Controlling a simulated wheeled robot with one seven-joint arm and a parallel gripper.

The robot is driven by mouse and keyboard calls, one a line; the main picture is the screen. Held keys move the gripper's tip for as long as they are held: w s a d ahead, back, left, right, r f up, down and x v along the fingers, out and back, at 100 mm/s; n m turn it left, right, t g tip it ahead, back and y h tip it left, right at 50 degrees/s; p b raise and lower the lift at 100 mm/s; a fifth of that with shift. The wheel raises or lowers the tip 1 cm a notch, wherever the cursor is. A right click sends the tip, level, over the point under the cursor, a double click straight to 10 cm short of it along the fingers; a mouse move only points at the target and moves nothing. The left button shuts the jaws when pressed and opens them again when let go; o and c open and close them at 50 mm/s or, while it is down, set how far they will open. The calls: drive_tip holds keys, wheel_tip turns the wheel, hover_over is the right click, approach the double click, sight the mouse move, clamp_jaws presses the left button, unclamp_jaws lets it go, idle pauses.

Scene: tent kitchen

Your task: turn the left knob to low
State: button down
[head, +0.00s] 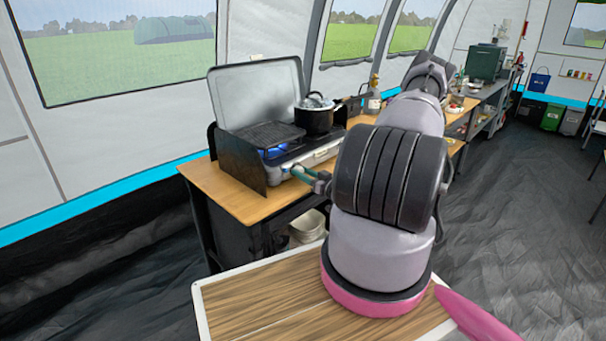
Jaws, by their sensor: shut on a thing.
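A camping stove (322,153) with a raised grey lid (255,90) stands on a wooden table. Blue flame (277,152) shows under the left side of its grate. A black pot (315,115) sits on the right side. My gripper (297,170), small in this view, is at the left end of the stove's front panel and is shut on the left knob. The fingers hide most of the knob, so I cannot read its setting.
The wooden tabletop (225,190) has bare room left of the stove. A black side shield (240,163) stands at the stove's left end. A bottle (374,100) and other items stand behind my arm, to the right of the stove.

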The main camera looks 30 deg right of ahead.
drive_tip(key=n, duration=0.3)
drive_tip(key=shift+n, duration=0.4)
drive_tip(key=n, duration=0.3)
drive_tip(key=shift+f+n, duration=0.1)
drive_tip(key=shift+n, duration=0.3)
drive_tip(key=n, duration=0.4)
drive_tip(key=shift+n+y, duration=0.3)
drive_tip(key=shift+y, duration=0.1)
drive_tip(key=shift+n, duration=1.9)
drive_tip(key=shift+c, duration=2.2)
unclamp_jaws()
